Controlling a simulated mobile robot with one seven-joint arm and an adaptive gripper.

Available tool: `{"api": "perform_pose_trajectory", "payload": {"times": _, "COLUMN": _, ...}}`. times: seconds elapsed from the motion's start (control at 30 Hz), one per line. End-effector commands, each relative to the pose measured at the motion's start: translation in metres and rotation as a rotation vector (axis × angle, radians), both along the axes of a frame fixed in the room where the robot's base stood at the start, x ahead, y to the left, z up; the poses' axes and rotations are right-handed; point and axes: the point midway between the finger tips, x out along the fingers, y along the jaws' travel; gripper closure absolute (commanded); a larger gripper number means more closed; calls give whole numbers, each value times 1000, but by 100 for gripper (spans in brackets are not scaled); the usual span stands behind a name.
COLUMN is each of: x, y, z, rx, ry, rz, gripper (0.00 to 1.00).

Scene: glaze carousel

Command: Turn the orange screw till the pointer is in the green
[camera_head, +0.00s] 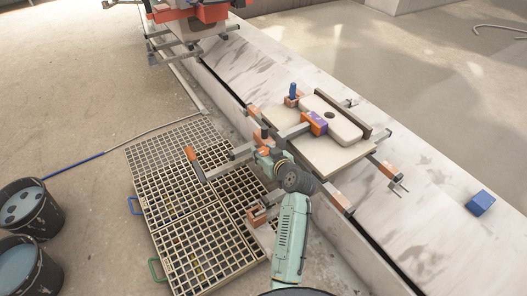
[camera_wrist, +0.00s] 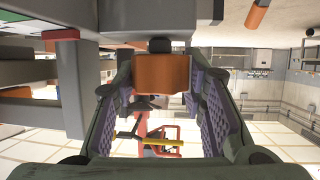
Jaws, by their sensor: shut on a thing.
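The orange screw (camera_wrist: 161,73) shows in the wrist view as a blocky orange head between my fingertips, with a dark stub above it. My gripper (camera_wrist: 161,92) is shut on it, a purple-padded finger on each side. In the head view my gripper (camera_head: 265,154) is at the near side of the clamp frame, and its fingers largely hide the screw there. A small red and green strip (camera_wrist: 60,34) sits at the upper left of the wrist view. I cannot make out the pointer or where it stands.
The clamp frame holds a pale board (camera_head: 333,158) on a marble-like ledge (camera_head: 440,185). A blue block (camera_head: 480,202) lies to the right. Floor grates (camera_head: 170,180) and two dark buckets (camera_head: 32,208) are at the left. Other orange clamp ends (camera_head: 191,153) stick out near my arm.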

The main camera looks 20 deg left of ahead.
Motion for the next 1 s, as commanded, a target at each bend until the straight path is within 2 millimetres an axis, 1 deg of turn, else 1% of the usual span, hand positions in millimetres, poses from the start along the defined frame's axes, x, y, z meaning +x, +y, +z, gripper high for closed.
{"api": "perform_pose_trajectory", "payload": {"times": 0.23, "x": 0, "y": 0, "z": 1, "rx": -2, "ry": 0, "rz": -16, "gripper": 90}}
{"api": "perform_pose_trajectory", "payload": {"times": 0.37, "x": -1, "y": 0, "z": 2, "rx": -3, "ry": 0, "rz": -59, "gripper": 90}}
{"api": "perform_pose_trajectory", "payload": {"times": 0.77, "x": -1, "y": 1, "z": 6, "rx": -3, "ry": -3, "rz": -331, "gripper": 90}}
{"api": "perform_pose_trajectory", "payload": {"times": 1.0, "x": 0, "y": 1, "z": 0, "rx": -1, "ry": -5, "rz": -506, "gripper": 90}}
